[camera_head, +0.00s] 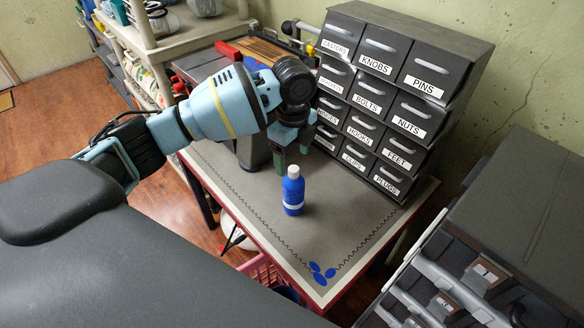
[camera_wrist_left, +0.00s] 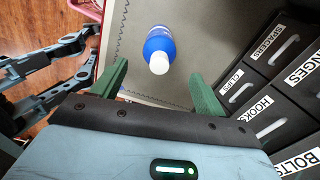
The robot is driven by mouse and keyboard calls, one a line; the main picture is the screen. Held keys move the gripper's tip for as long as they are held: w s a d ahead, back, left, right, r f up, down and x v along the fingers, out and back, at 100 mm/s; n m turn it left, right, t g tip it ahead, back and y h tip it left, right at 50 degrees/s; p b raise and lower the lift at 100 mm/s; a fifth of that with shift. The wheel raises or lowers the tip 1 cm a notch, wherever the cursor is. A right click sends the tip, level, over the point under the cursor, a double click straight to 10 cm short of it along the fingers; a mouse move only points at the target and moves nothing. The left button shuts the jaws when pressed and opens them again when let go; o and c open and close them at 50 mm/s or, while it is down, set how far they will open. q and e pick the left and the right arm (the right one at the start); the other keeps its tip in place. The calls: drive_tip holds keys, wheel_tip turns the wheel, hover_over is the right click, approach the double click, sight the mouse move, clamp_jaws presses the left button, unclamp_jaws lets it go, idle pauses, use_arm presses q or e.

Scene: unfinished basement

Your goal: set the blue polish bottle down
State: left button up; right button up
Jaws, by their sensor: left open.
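The blue polish bottle (camera_head: 293,194) with a white cap stands upright on the grey top of the work table (camera_head: 345,215), in front of the drawer cabinet. My left gripper (camera_head: 291,160) is just behind it, pointing down, with its green fingers apart. In the left wrist view the bottle (camera_wrist_left: 159,42) lies beyond the open fingertips (camera_wrist_left: 158,82), and nothing is between the fingers. The bottle appears apart from both fingers.
The grey drawer cabinet (camera_head: 391,85), with labelled drawers, stands close behind and right of my left gripper. Another dark unit (camera_head: 520,215) is at the lower right. Blue ovals (camera_head: 321,273) mark the mat's near corner. The tabletop around the bottle's front and right is clear.

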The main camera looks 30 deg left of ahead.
use_arm(q)
drive_tip(key=shift+r, duration=2.8)
drive_tip(key=shift+f, duration=0.1)
